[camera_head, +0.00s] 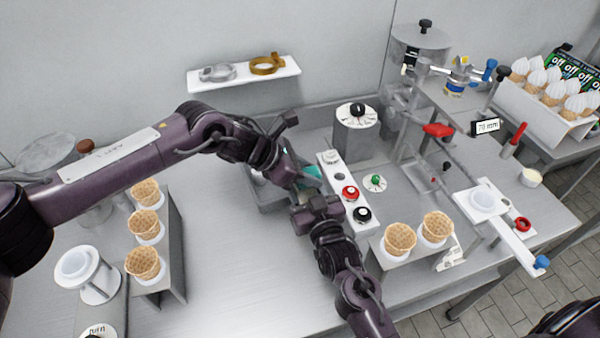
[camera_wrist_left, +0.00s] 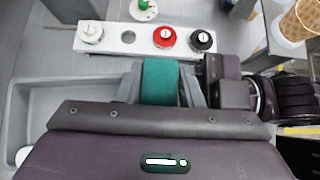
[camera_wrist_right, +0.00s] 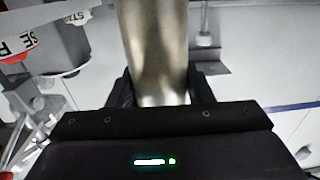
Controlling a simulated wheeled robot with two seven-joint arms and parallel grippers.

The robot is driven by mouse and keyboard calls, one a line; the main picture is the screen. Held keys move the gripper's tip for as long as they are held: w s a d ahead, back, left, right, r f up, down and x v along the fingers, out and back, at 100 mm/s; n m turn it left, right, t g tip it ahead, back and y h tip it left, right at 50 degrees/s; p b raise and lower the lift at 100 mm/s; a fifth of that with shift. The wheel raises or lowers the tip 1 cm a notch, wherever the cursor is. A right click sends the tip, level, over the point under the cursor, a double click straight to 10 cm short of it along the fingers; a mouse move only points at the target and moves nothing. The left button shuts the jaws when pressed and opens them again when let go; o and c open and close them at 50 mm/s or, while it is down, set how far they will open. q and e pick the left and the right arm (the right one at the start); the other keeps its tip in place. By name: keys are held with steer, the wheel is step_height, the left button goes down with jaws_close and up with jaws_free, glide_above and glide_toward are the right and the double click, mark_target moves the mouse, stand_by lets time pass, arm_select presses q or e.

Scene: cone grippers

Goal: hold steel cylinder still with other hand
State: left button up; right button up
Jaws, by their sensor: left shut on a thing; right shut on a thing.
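My left gripper (camera_head: 306,183) reaches over the sink area in the middle of the table. In the left wrist view it is shut on a teal-green piece (camera_wrist_left: 161,82), which also shows in the head view (camera_head: 311,172). My right gripper (camera_head: 312,198) is close beside the left one. In the right wrist view it is shut on the steel cylinder (camera_wrist_right: 156,50), a shiny metal column between the fingers. In the head view the cylinder is hidden by the grippers. I cannot tell whether the teal piece touches the cylinder.
A control strip (camera_head: 337,184) with red and black knobs stands just right of the grippers. Waffle cones stand in a rack (camera_head: 172,245) at left and in a holder (camera_head: 405,262) at front right. A grey basin (camera_head: 262,190) lies below. The front middle of the table is clear.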

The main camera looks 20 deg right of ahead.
arm_select(q)
steer(key=shift+d+f, duration=0.1)
steer(key=shift+d, duration=0.75)
steer(key=shift+a, duration=2.4)
steer(key=d, duration=0.4)
steer(key=shift+d, duration=0.35)
steer(key=shift+r, duration=4.1)
steer(key=shift+f, duration=0.1)
